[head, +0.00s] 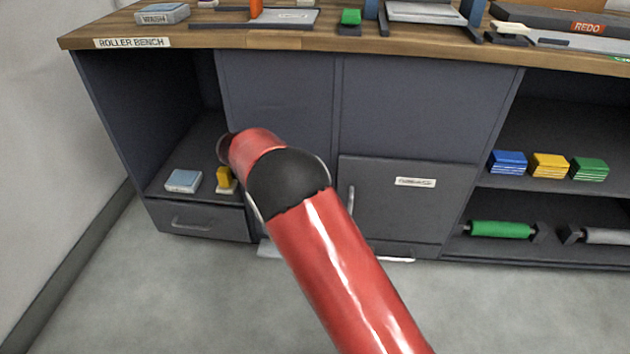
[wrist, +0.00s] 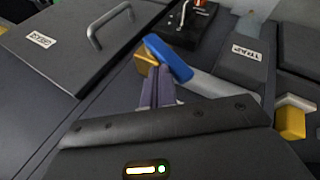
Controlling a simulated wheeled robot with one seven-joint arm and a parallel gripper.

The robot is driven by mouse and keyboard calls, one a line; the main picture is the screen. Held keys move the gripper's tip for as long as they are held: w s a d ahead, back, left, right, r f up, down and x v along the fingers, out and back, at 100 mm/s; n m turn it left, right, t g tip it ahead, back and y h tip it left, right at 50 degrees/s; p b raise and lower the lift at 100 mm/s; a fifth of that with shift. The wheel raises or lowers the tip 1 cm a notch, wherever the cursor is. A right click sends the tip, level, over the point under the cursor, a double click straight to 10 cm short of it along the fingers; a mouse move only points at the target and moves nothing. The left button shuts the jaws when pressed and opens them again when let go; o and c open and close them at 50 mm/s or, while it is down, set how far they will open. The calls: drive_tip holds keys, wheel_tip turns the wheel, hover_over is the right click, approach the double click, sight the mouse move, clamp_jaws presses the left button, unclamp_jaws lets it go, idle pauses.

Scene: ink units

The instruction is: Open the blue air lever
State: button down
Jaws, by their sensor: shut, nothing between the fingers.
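The blue air lever (wrist: 169,58) shows in the wrist view as a flat blue bar, slanting down to the right over a brass-coloured fitting (wrist: 145,61). A grey pipe (wrist: 220,87) runs right from beside it. My gripper (wrist: 158,76) is shut and empty. Its fingertips are just below the lever in the picture, close to it; I cannot tell whether they touch. In the head view my red arm reaches toward the bench's left side, and neither my gripper nor the lever shows there.
In the head view, the wooden bench top (head: 200,38) stands above cupboards and open shelves; grey floor is clear.

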drive_tip(key=a+f+h, duration=0.1)
drive_tip(key=h, duration=0.1)
drive_tip(key=shift+a+f+n+h, duration=0.15)
drive_tip(key=shift+f+n+h, duration=0.05)
drive_tip(key=shift+n+h, duration=0.1)
drive_tip(key=shift+d+f+b, duration=0.25)
drive_tip(key=shift+d+b, duration=0.15)
drive_tip(key=shift+d, duration=0.3)
